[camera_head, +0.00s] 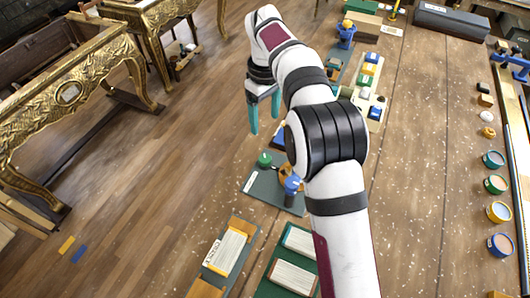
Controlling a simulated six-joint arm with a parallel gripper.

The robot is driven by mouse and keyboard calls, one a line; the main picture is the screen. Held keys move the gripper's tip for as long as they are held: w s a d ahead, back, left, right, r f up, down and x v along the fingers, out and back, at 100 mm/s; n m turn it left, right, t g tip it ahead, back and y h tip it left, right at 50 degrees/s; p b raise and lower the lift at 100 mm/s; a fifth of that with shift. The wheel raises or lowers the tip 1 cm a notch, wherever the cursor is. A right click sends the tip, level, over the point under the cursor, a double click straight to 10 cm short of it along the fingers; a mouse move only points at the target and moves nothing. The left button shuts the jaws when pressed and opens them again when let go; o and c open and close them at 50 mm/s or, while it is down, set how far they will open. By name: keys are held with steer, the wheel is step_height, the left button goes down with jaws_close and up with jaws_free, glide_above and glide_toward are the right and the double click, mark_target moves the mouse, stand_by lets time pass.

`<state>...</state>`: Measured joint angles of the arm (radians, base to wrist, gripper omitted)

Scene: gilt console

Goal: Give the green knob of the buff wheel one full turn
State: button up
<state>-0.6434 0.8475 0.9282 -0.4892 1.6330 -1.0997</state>
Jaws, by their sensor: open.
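The green knob (264,158) stands near the upper edge of a dark grey-green base plate (262,192). A tan-orange part (285,173), perhaps the buff wheel, shows to its right, partly hidden behind my arm and a blue-topped part (292,186). My gripper (264,117) has two teal fingers pointing down, spread apart with nothing between them. In the picture it is just above the green knob and appears raised clear of it; the exact height cannot be told.
Several coloured blocks (369,69) lie on boards beyond my arm. Paint pots (497,212) line the right side. Trays with pale pads (292,278) lie in front. A gilt console (70,92) stands at left. The wooden surface (420,150) right of my arm is mostly clear.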

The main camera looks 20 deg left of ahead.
mark_target(265, 158)
steer(key=shift+n, duration=0.3)
step_height(265, 158, down, 16)
steer(key=shift+r, duration=0.1)
steer(key=shift+c, duration=0.3)
jaws_close()
